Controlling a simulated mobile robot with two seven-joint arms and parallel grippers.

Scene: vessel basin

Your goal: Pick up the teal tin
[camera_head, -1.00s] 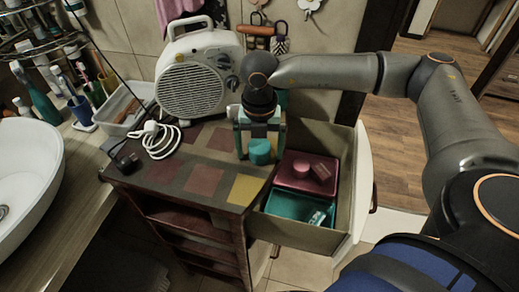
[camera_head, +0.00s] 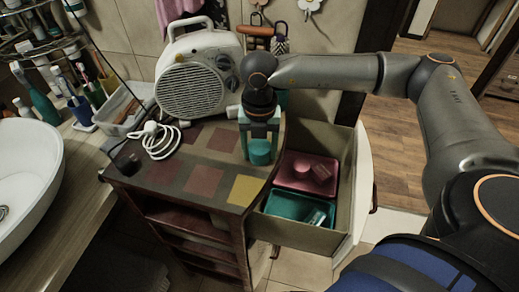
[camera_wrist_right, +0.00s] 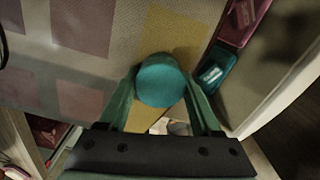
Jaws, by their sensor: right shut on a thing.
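The teal tin (camera_head: 260,152) is a small round tin at the right part of the checkered cabinet top. My right gripper (camera_head: 260,140) comes down on it from above and is shut on it, one finger on each side. In the right wrist view the tin (camera_wrist_right: 161,80) sits between the two fingertips (camera_wrist_right: 162,88). I cannot tell whether its underside touches the cabinet top. My left gripper is not in view.
The open drawer (camera_head: 340,200) beside the cabinet holds a pink tray (camera_head: 290,181) with pink items and a teal tray (camera_head: 283,206) with a small item. A white heater (camera_head: 195,90) and a coiled white cable (camera_head: 160,140) stand behind and left. The front of the cabinet top (camera_head: 200,180) is clear.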

